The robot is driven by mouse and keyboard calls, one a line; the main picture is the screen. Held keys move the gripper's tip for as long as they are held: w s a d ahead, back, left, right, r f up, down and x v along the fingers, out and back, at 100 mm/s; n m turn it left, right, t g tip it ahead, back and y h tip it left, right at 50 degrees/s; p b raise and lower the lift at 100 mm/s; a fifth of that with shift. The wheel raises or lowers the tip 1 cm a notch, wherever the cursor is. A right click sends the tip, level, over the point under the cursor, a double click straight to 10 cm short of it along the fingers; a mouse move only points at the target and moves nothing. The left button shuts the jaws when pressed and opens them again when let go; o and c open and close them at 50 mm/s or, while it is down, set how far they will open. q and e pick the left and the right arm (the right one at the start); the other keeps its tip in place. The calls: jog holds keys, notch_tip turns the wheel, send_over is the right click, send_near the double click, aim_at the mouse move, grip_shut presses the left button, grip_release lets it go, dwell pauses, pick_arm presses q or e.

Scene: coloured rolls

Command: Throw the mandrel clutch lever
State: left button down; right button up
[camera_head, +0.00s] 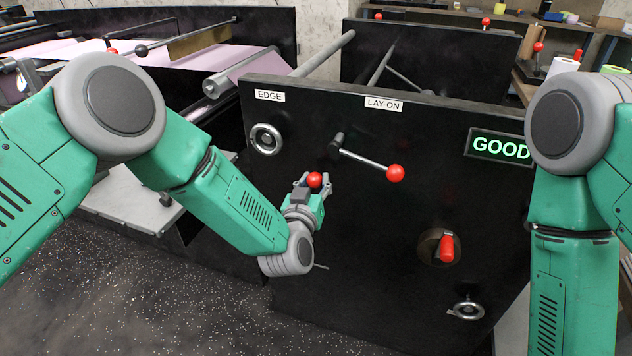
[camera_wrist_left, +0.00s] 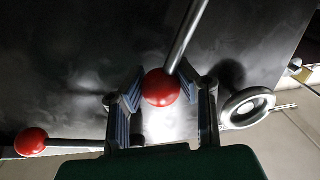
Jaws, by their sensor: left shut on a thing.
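My left gripper (camera_head: 311,184) is at the front of the black machine panel (camera_head: 350,240), with its fingers shut around the red ball knob (camera_head: 314,180) of a lever. The left wrist view shows this knob (camera_wrist_left: 161,87) between the two fingers (camera_wrist_left: 162,105), with its metal rod (camera_wrist_left: 188,35) running up out of the picture. In the head view the rod and pivot are mostly hidden behind my gripper and wrist. No label for this lever is readable. My right arm (camera_head: 575,250) is at the right edge; its gripper is out of view.
Right of the held knob is the LAY-ON lever (camera_head: 365,160) with a red ball (camera_head: 395,173). The EDGE handwheel (camera_head: 266,139) is upper left. A red handle (camera_head: 447,248) and another handwheel (camera_head: 467,310) are lower right. A green GOOD display (camera_head: 500,147) is lit.

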pick_arm(q)
jog(key=shift+w+a+r+n+p, duration=0.2)
jog(key=shift+a+r+n+p, duration=0.1)
jog(key=shift+a+n, duration=0.3)
jog(key=shift+w+a+r+n+p, duration=0.2)
jog(key=shift+a+n+p, duration=0.05)
jog(key=shift+a+n, duration=0.3)
jog(key=a+n, duration=0.1)
jog(key=w+a+n, duration=0.1)
jog(key=shift+a+r+n+g, duration=0.1)
jog(key=shift+a+n+g, duration=0.2)
jog(key=shift+n, duration=0.05)
jog(key=shift+a, duration=0.25)
jog(key=shift+w+a, duration=0.2)
jog(key=shift+a, duration=0.35)
jog(key=shift+a+f, duration=0.1)
jog(key=shift+f, duration=0.1)
jog(key=c, duration=1.1)
grip_release()
jog(key=shift+c, duration=0.2)
jog(key=shift+s, duration=0.1)
jog(key=v, duration=1.1)
jog(key=shift+s+a, duration=0.15)
jog(key=shift+s, duration=0.25)
jog(key=shift+c, duration=0.4)
